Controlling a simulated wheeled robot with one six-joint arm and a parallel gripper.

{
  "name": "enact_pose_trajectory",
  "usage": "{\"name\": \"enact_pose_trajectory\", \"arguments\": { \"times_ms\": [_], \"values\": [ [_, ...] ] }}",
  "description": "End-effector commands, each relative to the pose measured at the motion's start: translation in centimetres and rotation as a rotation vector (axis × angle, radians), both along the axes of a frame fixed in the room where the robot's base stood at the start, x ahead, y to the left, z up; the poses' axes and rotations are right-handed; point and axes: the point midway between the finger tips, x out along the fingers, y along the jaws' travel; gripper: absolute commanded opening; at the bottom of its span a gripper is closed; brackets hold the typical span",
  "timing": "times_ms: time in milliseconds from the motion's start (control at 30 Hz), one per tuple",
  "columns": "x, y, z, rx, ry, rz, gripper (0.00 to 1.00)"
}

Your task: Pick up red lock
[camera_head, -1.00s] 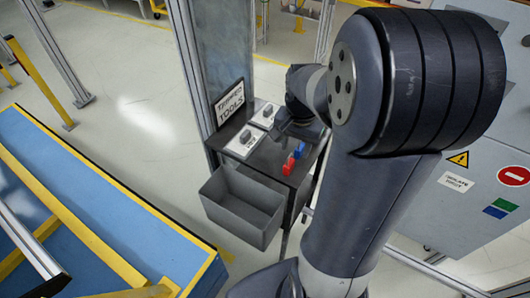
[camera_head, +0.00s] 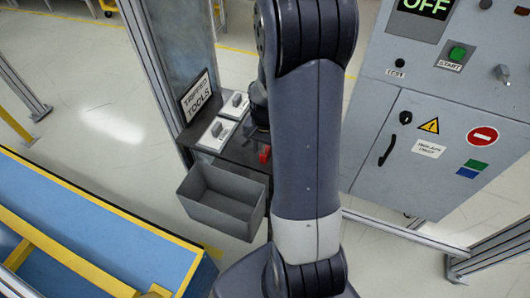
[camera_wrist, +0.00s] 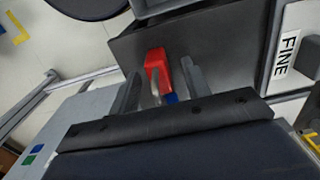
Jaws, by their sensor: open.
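The red lock (camera_wrist: 158,62) stands on the dark table (camera_wrist: 225,45) in the wrist view, with its metal shackle on the side toward my gripper. My gripper (camera_wrist: 160,69) is open and empty, one finger to the left of the red lock and one to its right. I cannot tell how far above the lock the fingertips are. A blue lock (camera_wrist: 171,98) shows just below the red one, mostly hidden by my gripper. In the head view the red lock (camera_head: 265,154) shows beside my arm, which hides the gripper's fingers and the blue lock.
A grey bin (camera_head: 225,203) hangs at the table's front. A "TOOLS" sign (camera_head: 197,95) and two white panels with grey handles stand on the table's left part. A grey control cabinet (camera_head: 430,110) is to the right. A blue platform (camera_head: 85,225) is at lower left.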

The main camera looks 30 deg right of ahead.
Motion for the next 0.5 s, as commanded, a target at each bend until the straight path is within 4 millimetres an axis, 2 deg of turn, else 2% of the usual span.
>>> {"name": "enact_pose_trajectory", "arguments": {
  "times_ms": [133,367,500],
  "values": [
    [-0.06,0.01,-1.28,0.001,0.002,0.000,0.45],
    [-0.02,0.00,-1.41,0.000,0.000,0.000,0.45],
    [-0.02,-0.01,-1.40,0.000,0.000,0.000,0.36]
  ]
}}
